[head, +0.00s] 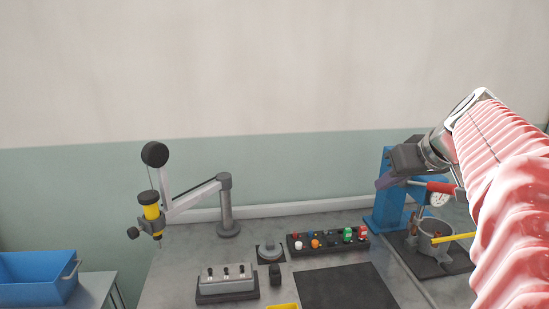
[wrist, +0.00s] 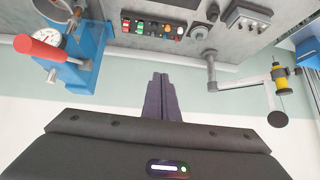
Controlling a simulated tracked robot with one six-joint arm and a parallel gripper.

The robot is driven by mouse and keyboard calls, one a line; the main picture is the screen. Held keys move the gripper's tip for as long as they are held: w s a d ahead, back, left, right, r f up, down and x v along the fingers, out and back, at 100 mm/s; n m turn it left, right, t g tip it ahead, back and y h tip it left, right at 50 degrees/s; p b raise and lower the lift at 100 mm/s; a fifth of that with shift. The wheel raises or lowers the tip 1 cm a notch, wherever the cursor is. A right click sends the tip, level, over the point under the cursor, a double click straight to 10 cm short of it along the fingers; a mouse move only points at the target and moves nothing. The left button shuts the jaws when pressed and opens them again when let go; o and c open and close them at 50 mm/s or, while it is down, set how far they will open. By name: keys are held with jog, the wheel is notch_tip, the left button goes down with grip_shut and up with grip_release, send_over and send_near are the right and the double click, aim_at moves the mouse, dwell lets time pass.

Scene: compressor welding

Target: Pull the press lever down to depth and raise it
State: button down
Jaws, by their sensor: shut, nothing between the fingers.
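The blue press (head: 381,205) stands at the right of the bench, partly hidden behind my arm. Its lever has a red grip (head: 440,187), which sticks out sideways near the dial gauge (head: 438,200). The red grip also shows at the left of the wrist view (wrist: 40,49), beside the blue press body (wrist: 88,50). My gripper (head: 382,183) is in front of the press's upper part in the head view. In the wrist view its fingers (wrist: 160,82) are shut together and empty. They are apart from the red grip, to its right in that view.
A metal cup-like part (head: 433,232) sits at the press base, with a yellow bar (head: 453,238) beside it. A button box (head: 327,240), a dark mat (head: 348,288) and a jointed arm with a yellow tool (head: 151,212) are on the bench. A blue bin (head: 35,280) stands left.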

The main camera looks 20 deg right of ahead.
jog(key=s+d+r+h, duration=0.1)
jog(key=s+d+r, duration=0.2)
jog(key=d, duration=0.5)
jog(key=s+d+r+n+t+h, duration=0.1)
jog(key=s+d+r, duration=0.3)
jog(key=d, duration=0.5)
jog(key=shift+d+r+t, duration=0.2)
jog(key=shift+d+t, duration=0.1)
send_over(446, 184)
jog(key=w, duration=0.1)
notch_tip(446, 184, down, 6)
jog(key=f, duration=0.2)
jog(key=shift+s+a+f, duration=0.15)
jog(key=shift+s+f, duration=0.15)
jog(key=shift+s, duration=0.05)
jog(key=shift+s+f, duration=0.2)
jog(key=shift+f, duration=0.3)
